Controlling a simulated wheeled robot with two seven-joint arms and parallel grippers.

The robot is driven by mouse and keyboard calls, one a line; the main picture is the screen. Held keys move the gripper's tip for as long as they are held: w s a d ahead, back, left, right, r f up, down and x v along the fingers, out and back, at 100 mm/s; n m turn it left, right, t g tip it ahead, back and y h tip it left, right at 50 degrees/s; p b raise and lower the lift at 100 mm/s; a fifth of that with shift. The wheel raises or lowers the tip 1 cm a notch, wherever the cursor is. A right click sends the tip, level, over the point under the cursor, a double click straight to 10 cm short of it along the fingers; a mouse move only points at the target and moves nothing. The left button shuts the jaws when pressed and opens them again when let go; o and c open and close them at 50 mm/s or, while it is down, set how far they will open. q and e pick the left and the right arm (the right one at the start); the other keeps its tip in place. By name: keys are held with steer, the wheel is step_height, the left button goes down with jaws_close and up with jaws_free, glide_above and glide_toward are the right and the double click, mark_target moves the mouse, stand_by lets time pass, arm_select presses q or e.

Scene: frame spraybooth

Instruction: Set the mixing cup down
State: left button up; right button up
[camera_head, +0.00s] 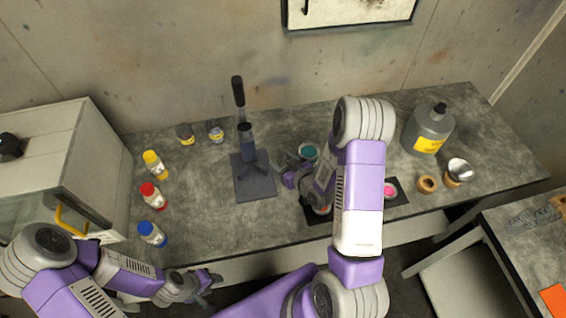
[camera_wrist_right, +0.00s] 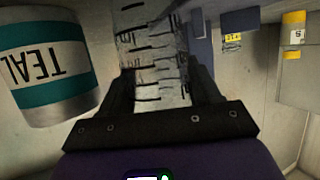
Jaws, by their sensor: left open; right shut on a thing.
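The mixing cup (camera_wrist_right: 155,45), clear with black graduation marks, is between the fingers of my right gripper (camera_wrist_right: 162,85) in the right wrist view. That gripper is shut on it. In the head view my right gripper (camera_head: 291,178) is over the bench between the dark stand and the teal-topped can; I cannot make out the cup there. Whether the cup touches the bench cannot be told. The can labelled TEAL (camera_wrist_right: 48,70) is close beside the cup, at the left of the wrist view. My left gripper (camera_head: 208,283) is open and empty off the bench's front edge.
A dark stand with an upright post (camera_head: 254,180) is left of my right gripper. A dark mat (camera_head: 400,198) with a pink-filled pot (camera_head: 390,188) and a grey jug (camera_head: 428,128) are at right.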

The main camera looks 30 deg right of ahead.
steer(key=shift+f, duration=0.2)
steer(key=o, duration=1)
steer(key=shift+r, duration=0.1)
